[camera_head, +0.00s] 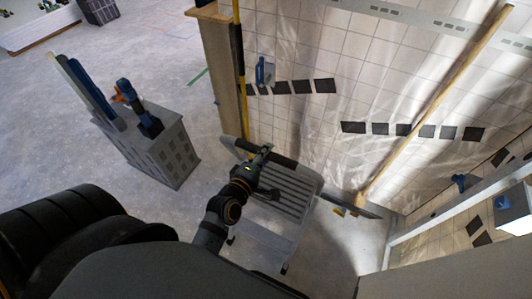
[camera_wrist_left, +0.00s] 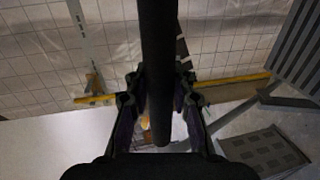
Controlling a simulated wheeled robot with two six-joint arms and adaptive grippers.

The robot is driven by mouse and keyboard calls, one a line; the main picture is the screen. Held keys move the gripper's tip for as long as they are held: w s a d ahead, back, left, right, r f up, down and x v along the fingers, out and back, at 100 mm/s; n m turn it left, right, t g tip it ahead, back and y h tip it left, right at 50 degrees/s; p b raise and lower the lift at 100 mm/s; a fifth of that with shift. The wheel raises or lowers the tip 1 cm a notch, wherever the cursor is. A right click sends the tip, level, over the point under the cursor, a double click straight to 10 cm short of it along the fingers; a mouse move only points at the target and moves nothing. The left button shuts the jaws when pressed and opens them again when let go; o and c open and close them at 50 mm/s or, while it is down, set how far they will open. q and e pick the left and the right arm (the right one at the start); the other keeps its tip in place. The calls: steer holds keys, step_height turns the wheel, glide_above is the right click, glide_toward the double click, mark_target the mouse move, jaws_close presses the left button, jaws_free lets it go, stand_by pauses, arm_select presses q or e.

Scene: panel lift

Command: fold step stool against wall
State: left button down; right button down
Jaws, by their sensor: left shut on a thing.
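The grey step stool (camera_head: 290,190) stands unfolded on the floor close to the tiled wall, its ribbed tread facing up. A black padded bar (camera_head: 282,160) runs across its top. In the left wrist view the bar (camera_wrist_left: 159,40) passes between the two fingers of my left gripper (camera_wrist_left: 160,100). My forearm hides part of the stool's left side. My right gripper is not in view.
The tiled wall (camera_head: 300,55), covered in clear sheeting, rises behind the stool. A yellow pole and a wooden post (camera_head: 222,80) stand at its left end. A grey crate (camera_head: 165,150) holding tools stands left. A wooden batten (camera_head: 440,95) leans on the wall at right.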

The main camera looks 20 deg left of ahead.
arm_select(q)
steer(key=shift+w+r+p, duration=0.1)
steer(key=shift+w+p, duration=0.05)
steer(key=shift+p, duration=0.15)
steer(key=w+r+b, duration=0.1)
steer(key=w+r, duration=0.1)
steer(key=w, duration=1.6)
steer(key=w+d+r+b, duration=0.1)
steer(key=w+r+b, duration=0.1)
steer(key=w, duration=1.6)
steer(key=shift+d+r, duration=0.15)
steer(key=shift+r, duration=0.65)
steer(key=shift+w, duration=0.1)
